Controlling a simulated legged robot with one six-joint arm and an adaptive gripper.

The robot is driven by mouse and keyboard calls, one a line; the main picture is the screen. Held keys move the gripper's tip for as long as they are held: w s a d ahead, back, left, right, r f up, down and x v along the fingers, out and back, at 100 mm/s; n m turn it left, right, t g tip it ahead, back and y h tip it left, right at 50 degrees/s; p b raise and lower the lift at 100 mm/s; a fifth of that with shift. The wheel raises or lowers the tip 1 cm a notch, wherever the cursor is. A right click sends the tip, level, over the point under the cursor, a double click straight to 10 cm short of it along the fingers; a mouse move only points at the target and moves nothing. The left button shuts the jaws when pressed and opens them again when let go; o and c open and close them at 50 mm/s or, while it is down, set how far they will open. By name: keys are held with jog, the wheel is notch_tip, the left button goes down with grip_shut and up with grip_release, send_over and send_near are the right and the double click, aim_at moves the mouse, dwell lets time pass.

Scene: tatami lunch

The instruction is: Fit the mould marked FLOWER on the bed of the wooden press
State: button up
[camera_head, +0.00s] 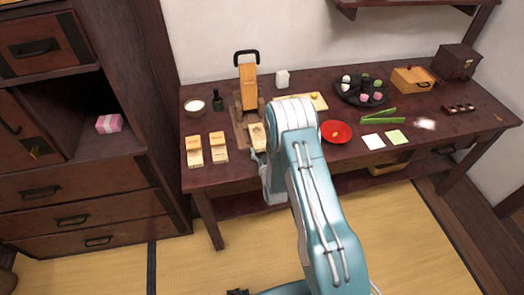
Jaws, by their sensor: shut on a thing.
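The wooden press (248,88) stands near the back left of the dark table, with an orange-brown upright, a black handle on top and a brown base. A pale wooden mould (257,132) is at the front right of its base; I cannot tell whether it touches the bed. My gripper (259,152) is shut on this mould, and my arm hides much of the grip. Two similar moulds, one at the left (194,150) and one beside it (218,147), lie on the table left of the press. The marks on the moulds are too small to read.
A white bowl (194,106) and a dark green bottle (217,99) stand left of the press. A pale board (318,101) lies behind my arm.

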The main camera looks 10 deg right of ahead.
jog(key=shift+a+f, duration=0.2)
jog(key=shift+a, duration=0.05)
jog(key=o, duration=0.8)
jog(key=shift+a, duration=0.1)
jog(key=shift+c, duration=0.2)
jog(key=shift+s+d, duration=0.15)
jog(key=shift+d, duration=0.05)
